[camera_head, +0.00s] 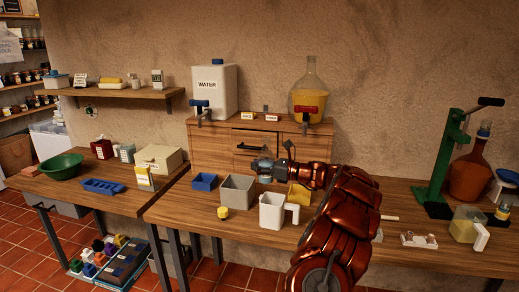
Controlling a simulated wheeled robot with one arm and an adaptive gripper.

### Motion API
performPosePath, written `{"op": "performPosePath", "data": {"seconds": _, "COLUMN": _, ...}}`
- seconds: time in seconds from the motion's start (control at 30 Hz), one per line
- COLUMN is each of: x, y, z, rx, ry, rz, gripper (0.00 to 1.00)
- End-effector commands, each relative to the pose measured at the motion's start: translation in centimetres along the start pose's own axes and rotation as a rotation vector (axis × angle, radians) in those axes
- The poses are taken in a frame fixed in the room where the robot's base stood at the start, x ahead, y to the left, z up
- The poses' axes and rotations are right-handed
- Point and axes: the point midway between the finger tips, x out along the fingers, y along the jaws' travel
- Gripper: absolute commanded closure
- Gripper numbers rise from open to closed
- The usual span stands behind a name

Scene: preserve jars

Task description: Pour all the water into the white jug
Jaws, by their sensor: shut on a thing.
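The white jug (271,214) stands upright on the table, its handle on the right. My gripper (265,168) is above and behind it, in front of the wooden cabinet, with my red arm reaching in from the lower right. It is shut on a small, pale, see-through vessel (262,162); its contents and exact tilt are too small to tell. The white container marked WATER (214,90), with a blue tap, stands on the cabinet. I cannot see inside the white jug.
A clear jug (466,225) and green press (440,165) stand at the right.

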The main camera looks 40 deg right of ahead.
Motion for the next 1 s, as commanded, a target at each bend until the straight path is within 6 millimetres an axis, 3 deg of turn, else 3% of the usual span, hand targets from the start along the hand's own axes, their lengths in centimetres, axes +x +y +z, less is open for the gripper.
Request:
{"op": "performPosePath", "data": {"seconds": 0.03, "x": -0.4, "y": -0.4, "z": 1.0, "rx": -0.004, "ry": 0.000, "rz": -0.004, "gripper": 1.00}}
{"op": "performPosePath", "data": {"seconds": 0.13, "x": -0.8, "y": -0.8, "z": 1.5, "rx": -0.004, "ry": 0.001, "rz": -0.007, "gripper": 1.00}}
{"op": "performPosePath", "data": {"seconds": 0.8, "x": -0.9, "y": -0.8, "z": 1.8, "rx": -0.002, "ry": 0.002, "rz": 0.011, "gripper": 1.00}}
{"op": "performPosePath", "data": {"seconds": 1.0, "x": -0.7, "y": -0.3, "z": -0.1, "rx": 0.041, "ry": -0.029, "rz": 0.010, "gripper": 1.00}}
